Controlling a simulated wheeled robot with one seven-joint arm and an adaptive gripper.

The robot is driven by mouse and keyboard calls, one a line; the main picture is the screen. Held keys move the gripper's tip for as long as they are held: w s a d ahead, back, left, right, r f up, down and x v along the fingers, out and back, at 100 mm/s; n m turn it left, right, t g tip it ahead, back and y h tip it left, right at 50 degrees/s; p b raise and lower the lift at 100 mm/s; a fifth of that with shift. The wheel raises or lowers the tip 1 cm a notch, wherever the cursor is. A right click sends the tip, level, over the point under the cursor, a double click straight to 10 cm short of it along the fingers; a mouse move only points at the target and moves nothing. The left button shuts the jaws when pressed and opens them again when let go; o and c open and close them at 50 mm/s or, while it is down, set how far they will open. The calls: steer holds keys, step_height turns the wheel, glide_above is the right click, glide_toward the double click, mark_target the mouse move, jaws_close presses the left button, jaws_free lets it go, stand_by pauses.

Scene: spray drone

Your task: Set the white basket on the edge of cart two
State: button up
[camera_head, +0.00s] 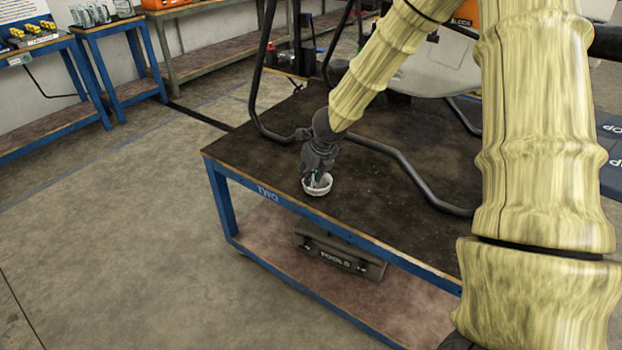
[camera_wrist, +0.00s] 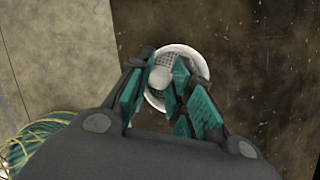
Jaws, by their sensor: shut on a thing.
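The white basket (camera_head: 317,190) is a small round basket at the front edge of cart two (camera_head: 225,165), a blue-framed cart with a dark top and "TWO" on its side. In the wrist view the basket (camera_wrist: 201,64) shows its white rim and mesh bottom. My gripper (camera_head: 318,178) points down into the basket, and its teal finger pads (camera_wrist: 160,100) are shut on the basket. A rounded pale part shows between the fingers. I cannot tell whether the basket's bottom touches the cart top.
Black drone legs (camera_head: 400,165) stand on the cart top, right of and behind the basket. A grey tool box (camera_head: 340,255) sits on the cart's lower shelf. Blue benches (camera_head: 110,60) stand at the back left. The cart top in front of the legs is clear.

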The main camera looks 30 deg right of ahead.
steer(key=shift+f, duration=0.3)
steer(key=shift+f, duration=0.15)
steer(key=o, duration=0.9)
steer(key=shift+s+r, duration=0.1)
steer(key=shift+r, duration=0.45)
steer(key=p+v, duration=0.3)
steer(key=v, duration=0.8)
steer(key=shift+s+p, duration=0.2)
steer(key=shift+p, duration=0.2)
